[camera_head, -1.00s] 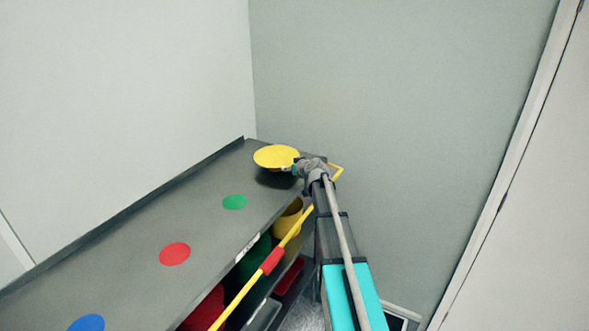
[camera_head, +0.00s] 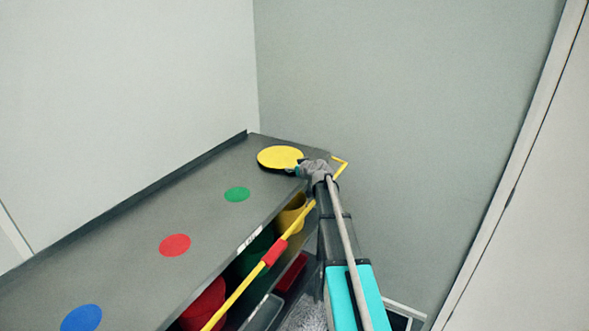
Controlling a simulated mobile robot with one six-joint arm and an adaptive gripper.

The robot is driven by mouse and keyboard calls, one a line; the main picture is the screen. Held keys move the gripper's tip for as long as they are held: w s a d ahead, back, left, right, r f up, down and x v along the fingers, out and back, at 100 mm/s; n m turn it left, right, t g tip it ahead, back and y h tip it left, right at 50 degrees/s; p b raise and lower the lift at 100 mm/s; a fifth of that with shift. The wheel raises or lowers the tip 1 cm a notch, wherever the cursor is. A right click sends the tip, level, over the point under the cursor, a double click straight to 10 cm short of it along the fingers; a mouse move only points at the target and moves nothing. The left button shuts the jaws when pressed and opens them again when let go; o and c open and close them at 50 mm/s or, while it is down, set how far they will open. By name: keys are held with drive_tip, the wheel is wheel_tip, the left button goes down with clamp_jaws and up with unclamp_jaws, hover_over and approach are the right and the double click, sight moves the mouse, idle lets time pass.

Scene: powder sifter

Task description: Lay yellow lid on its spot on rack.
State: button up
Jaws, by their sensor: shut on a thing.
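The yellow lid (camera_head: 279,157) is a flat round disc at the far end of the grey rack top (camera_head: 205,211). It lies level, very close above or on the surface, with a thin dark shadow under its near edge; I cannot tell if it touches. My gripper (camera_head: 299,170) is at the lid's right near edge and shut on it. The fingertips are small and partly hidden by the wrist. Any yellow spot under the lid is hidden. Green (camera_head: 237,194), red (camera_head: 174,245) and blue (camera_head: 81,318) round spots lie bare in a row along the rack top.
A yellow bar with a red sleeve (camera_head: 274,252) runs along the rack's front. Yellow (camera_head: 291,213), green and red (camera_head: 204,304) containers stand on the shelf below. Walls close off the rack's back and far end. The rack top is otherwise clear.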

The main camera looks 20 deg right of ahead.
drive_tip(key=o, duration=1.2)
drive_tip(key=shift+r, duration=0.1)
wheel_tip(320, 180, up, 4)
drive_tip(key=p, duration=0.4)
drive_tip(key=s+d+r+p, duration=0.1)
drive_tip(key=s+d, duration=0.5)
drive_tip(key=s, duration=0.1)
drive_tip(key=shift+s+d+r+p, duration=0.15)
drive_tip(key=shift+s+r+p, duration=0.1)
drive_tip(key=shift+s+p, duration=0.15)
drive_tip(key=shift+f, duration=0.1)
idle(0.3)
